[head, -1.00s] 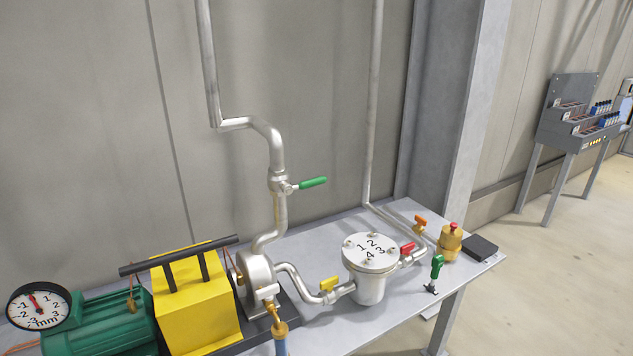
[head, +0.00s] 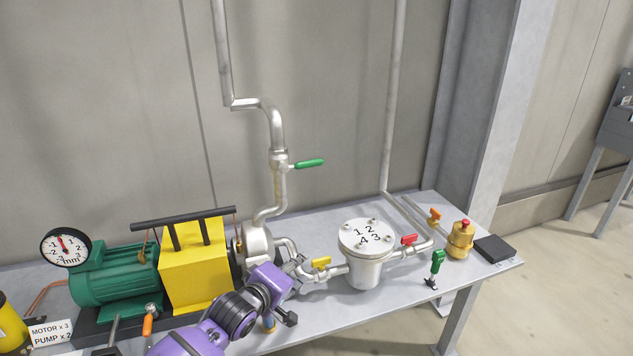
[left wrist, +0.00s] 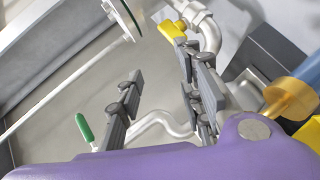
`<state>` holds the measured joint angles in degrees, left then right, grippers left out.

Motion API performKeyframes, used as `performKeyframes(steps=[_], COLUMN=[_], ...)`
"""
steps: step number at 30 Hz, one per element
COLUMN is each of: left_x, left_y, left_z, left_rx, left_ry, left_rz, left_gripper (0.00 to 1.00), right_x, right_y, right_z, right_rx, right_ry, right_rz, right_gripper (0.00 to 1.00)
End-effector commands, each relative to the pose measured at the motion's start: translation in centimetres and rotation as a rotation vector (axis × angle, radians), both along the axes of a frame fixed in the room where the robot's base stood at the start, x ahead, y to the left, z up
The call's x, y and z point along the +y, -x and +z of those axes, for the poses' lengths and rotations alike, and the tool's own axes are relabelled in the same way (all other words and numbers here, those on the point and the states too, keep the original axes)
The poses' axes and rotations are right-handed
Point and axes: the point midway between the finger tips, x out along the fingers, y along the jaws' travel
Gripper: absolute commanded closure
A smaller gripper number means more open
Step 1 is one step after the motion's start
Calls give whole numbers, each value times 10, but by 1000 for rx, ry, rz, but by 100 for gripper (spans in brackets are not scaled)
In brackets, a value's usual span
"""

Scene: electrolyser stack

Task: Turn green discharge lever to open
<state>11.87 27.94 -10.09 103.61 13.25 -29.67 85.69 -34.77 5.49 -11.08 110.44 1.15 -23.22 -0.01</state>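The green discharge lever (head: 309,163) sits on a valve on the vertical pipe above the pump. It points right, roughly level and crosswise to the upright pipe. A green handle that looks like this lever shows at the lower left of the left wrist view (left wrist: 84,127). My left gripper (head: 297,290) is in front of the pump, below the lever and well apart from it. In the left wrist view its two fingers (left wrist: 162,92) stand apart with nothing between them. My right gripper is not in view.
The yellow lever (head: 321,263) and its pipe are close beside my left gripper. The numbered filter housing (head: 366,270), red lever (head: 409,240) and a green-handled tool (head: 438,262) stand to the right. The yellow guard (head: 195,280) is at left. Space around the green lever looks clear.

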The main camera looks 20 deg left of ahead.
Motion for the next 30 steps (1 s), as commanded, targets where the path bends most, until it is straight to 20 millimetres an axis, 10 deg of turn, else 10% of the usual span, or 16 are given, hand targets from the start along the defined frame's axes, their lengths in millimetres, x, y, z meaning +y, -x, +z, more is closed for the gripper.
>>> performKeyframes(steps=[6, 10, 30], left_x=[10, 12, -2], left_y=[-85, -103, -181], left_z=[156, 203, 206], left_rx=[-96, -114, -116], left_ry=[357, 488, 531], left_rz=[82, 102, 109], left_gripper=[66, 66, 66], right_x=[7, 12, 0], right_y=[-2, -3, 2], right_z=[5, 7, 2], right_rx=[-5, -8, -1], right_ry=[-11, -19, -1], right_rz=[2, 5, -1], right_gripper=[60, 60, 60])
